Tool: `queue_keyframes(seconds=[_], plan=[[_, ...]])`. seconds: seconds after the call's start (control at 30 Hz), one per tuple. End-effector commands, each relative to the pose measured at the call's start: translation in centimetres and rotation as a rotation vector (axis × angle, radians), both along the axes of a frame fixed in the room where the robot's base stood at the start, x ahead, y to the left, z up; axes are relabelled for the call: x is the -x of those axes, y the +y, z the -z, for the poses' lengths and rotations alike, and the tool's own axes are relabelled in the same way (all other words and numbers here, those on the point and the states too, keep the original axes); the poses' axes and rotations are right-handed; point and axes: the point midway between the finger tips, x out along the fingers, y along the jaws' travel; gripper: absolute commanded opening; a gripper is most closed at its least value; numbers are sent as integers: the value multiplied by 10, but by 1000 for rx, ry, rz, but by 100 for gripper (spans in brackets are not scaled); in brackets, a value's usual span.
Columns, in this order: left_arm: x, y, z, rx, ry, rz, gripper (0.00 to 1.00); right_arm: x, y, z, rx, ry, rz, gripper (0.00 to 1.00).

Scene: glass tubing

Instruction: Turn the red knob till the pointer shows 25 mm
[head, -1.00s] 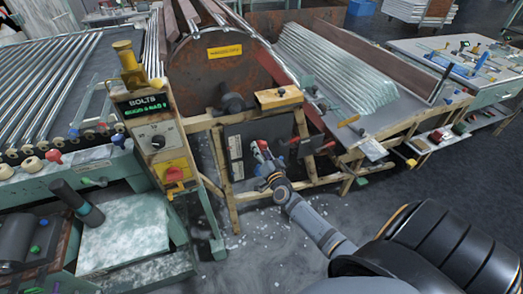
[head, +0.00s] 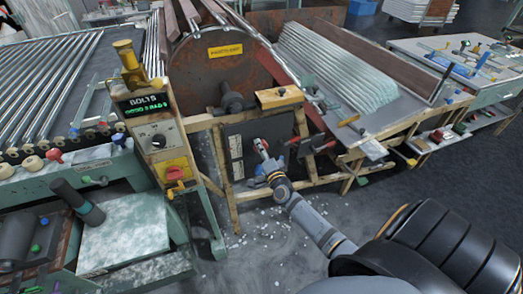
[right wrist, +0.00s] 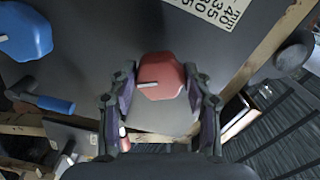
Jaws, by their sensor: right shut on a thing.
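The red knob (right wrist: 162,72) sits on a dark panel (right wrist: 100,75) in the right wrist view, between the two fingers of my right gripper (right wrist: 160,92). The fingers are shut on its sides. A white mark on the knob's face points to the left of that view. In the head view my right gripper (head: 261,148) is at the dark panel under the drum, and it hides most of the knob. A white number scale (right wrist: 212,12) is cut off by the top edge of the wrist view. No pointer can be read against it. My left gripper is not in view.
A blue knob (right wrist: 25,32) and a blue-handled lever (right wrist: 45,103) are left of the red knob in the wrist view. Wooden frame posts (head: 223,165) flank the panel. Red-handled levers (head: 325,146) stand right of my gripper in the head view.

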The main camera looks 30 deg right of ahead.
Motion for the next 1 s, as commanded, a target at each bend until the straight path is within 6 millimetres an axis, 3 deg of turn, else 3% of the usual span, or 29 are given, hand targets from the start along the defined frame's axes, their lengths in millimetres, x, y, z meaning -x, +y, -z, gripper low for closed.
queue_keyframes(seconds=[0.3,0.33,0.47,0.83,1.0], plan=[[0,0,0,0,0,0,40,0,0,1,0,2,0,18],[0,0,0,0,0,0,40,0,0,1,0,2,0,54],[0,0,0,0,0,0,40,0,0,1,1,1,0,72],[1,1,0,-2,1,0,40,4,1,1,1,1,-1,73],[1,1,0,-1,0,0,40,34,8,2,1,5,-1,73]])
